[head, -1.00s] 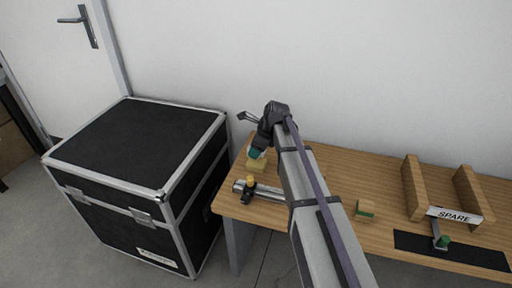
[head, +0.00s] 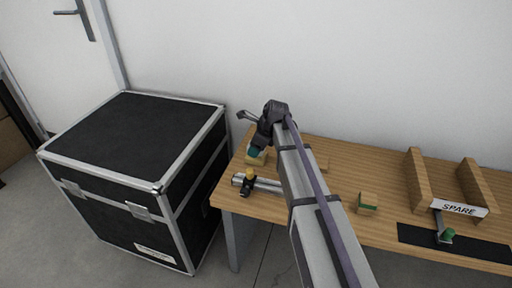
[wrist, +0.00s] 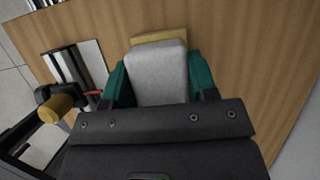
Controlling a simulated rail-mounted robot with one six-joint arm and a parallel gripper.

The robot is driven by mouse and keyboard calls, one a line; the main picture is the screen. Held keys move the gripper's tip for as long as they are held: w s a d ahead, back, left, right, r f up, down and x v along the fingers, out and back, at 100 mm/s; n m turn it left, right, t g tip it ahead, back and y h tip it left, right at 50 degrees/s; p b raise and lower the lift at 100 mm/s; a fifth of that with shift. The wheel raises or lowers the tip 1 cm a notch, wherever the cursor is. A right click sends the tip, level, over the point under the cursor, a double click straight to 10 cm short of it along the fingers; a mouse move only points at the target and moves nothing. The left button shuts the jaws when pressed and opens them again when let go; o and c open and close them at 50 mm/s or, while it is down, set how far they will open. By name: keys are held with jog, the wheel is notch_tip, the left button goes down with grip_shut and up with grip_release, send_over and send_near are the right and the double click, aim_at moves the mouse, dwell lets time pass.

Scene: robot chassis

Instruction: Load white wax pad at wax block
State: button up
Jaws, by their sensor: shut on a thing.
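My gripper (wrist: 158,85) has teal fingers and is shut on the white wax pad (wrist: 157,75), a pale grey-white rounded slab between them. In the wrist view, a yellowish wax block (wrist: 160,37) shows just past the pad's far edge. The pad hides most of the block, and I cannot tell whether they touch. In the head view, my gripper (head: 255,150) is over the yellowish block (head: 257,160) at the table's left end. The pad cannot be made out clearly there.
A metal rail with a yellow knob (head: 249,175) lies in front of the block; its knob (wrist: 55,108) shows at wrist-view left. A black case (head: 135,180) stands left of the table (head: 330,180).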

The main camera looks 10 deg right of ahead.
jog(key=shift+f+b, duration=0.5)
jog(key=shift+b, duration=0.05)
dwell(1.1)
notch_tip(320, 180, up, 7)
jog(key=p, duration=0.7)
dwell(0.3)
notch_tip(320, 180, up, 22)
jog(key=p, duration=2.1)
jog(key=shift+f+p, duration=0.15)
jog(key=shift+p, duration=0.25)
